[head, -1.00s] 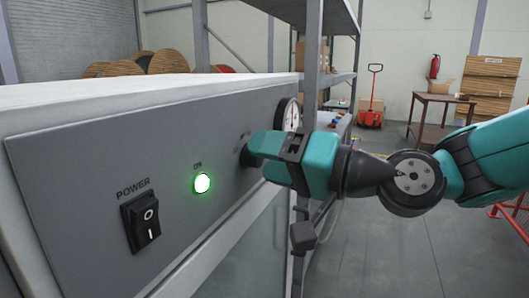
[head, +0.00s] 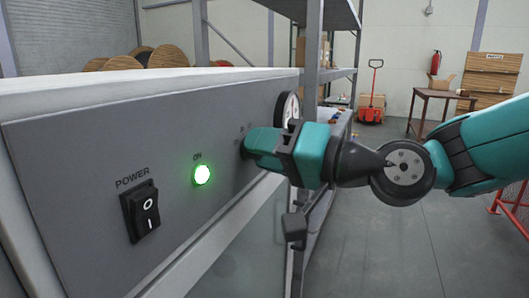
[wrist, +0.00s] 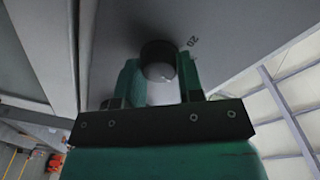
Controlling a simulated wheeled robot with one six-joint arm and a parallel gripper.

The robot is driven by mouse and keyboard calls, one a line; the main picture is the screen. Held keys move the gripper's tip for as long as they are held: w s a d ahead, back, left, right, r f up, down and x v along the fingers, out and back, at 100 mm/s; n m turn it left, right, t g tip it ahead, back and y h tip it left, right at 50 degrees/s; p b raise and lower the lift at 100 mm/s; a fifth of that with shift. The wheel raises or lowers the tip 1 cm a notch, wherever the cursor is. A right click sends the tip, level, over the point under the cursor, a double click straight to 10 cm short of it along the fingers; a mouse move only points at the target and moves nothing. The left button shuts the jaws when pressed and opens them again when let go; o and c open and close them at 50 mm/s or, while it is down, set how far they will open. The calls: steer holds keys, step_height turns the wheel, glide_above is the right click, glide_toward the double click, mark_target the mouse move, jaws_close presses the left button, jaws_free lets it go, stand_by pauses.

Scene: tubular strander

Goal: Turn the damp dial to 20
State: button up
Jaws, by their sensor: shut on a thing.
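The damp dial (wrist: 158,52) is a dark round knob on the grey panel. It sits between the two teal fingers of my gripper (wrist: 160,68) in the wrist view. A printed "20" (wrist: 189,42) shows on the panel, just right of the knob. Where the dial's pointer stands cannot be made out. In the head view my gripper (head: 250,146) is shut at the panel's right end and hides the dial. Only part of the small scale markings (head: 243,131) shows above the fingers.
The panel also carries a black POWER rocker switch (head: 145,211) and a lit green ON lamp (head: 202,174). A round gauge (head: 288,109) is just beyond my gripper. A metal shelf rack (head: 313,60) stands behind.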

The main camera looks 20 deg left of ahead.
steer(key=shift+f+n+g+y+b, duration=0.1)
steer(key=shift+n+g+y+b, duration=0.2)
steer(key=shift+n+b, duration=4.25)
steer(key=shift+f+n+g+y+b, duration=0.1)
steer(key=shift+n+g+y+b, duration=0.15)
steer(key=shift+n+b, duration=4.3)
steer(key=shift+r+m+b, duration=0.15)
steer(key=shift+m+b, duration=0.75)
steer(key=shift+b, duration=0.2)
steer(key=o, duration=0.9)
steer(key=shift+d, duration=0.1)
steer(key=d, duration=0.5)
steer(key=s+d+f, duration=0.1)
steer(key=d, duration=0.5)
steer(key=d+p, duration=0.1)
steer(key=d, duration=0.5)
steer(key=shift+s+d+f, duration=0.1)
steer(key=shift+s+f, duration=0.05)
steer(key=shift+s, duration=0.2)
